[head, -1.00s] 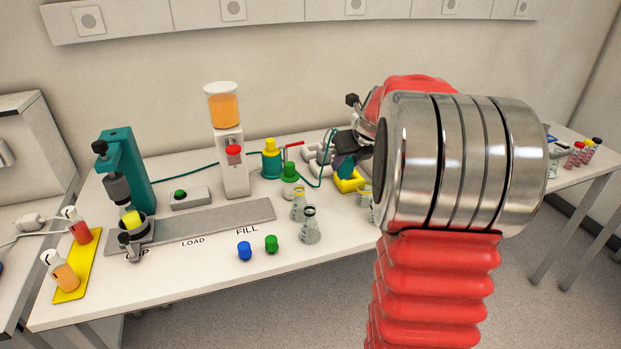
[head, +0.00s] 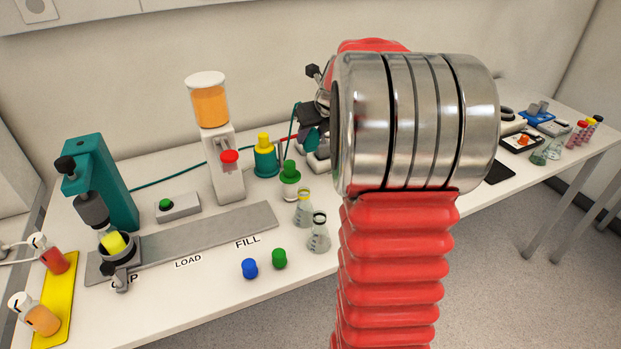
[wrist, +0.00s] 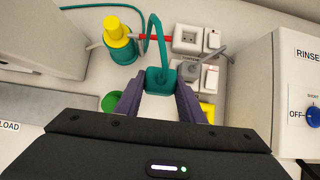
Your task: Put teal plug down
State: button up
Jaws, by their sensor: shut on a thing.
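The teal plug (wrist: 159,82) sits between the fingers of my gripper (wrist: 160,95) in the wrist view. My gripper is shut on it, and its teal cable rises from the top and curves away. In the head view the teal plug (head: 312,138) shows as a small patch below my dark gripper (head: 316,122), left of my wrist. Behind it in the wrist view is a white socket (wrist: 187,38). A grey plug (wrist: 189,71) is on a socket at the right. My gripper body hides what lies under the plug.
A teal bottle with a yellow top (wrist: 120,42) stands left of the plug. A green object (wrist: 111,101) is close to the left finger, and a yellow one (wrist: 207,111) is beside the right finger. A white RINSE box (wrist: 288,85) stands at the right.

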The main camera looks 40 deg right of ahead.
aim_at(315, 149)
jog(key=shift+s+d, duration=0.25)
jog(key=shift+d, duration=0.05)
jog(key=shift+f, duration=0.25)
jog(key=shift+s+d+f, duration=0.1)
jog(key=shift+f, duration=2.15)
jog(key=shift+f, duration=2.5)
jog(key=shift+f, duration=0.1)
jog(key=o, duration=1.3)
jog(key=shift+c, duration=0.2)
